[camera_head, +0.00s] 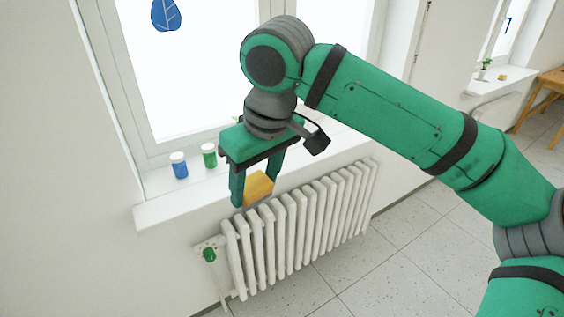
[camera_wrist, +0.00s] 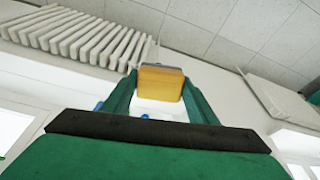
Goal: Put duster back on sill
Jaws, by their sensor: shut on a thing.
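The duster (camera_head: 258,187) is a yellow-orange block with a grey underside. My gripper (camera_head: 255,192) is shut on it, with a green finger on each side. In the head view it shows in front of the sill's edge and above the radiator's top; I cannot tell the exact gap. In the wrist view the duster (camera_wrist: 161,83) sits between the fingertips. The white sill (camera_head: 160,210) runs along the window behind my gripper. Part of the sill is hidden by my gripper and arm.
A blue jar (camera_head: 180,166) and a green jar (camera_head: 209,156) stand on the sill, left of my gripper. A white radiator (camera_head: 300,220) is below the sill, with a green valve knob (camera_head: 209,254) at its left. The sill's left end is clear.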

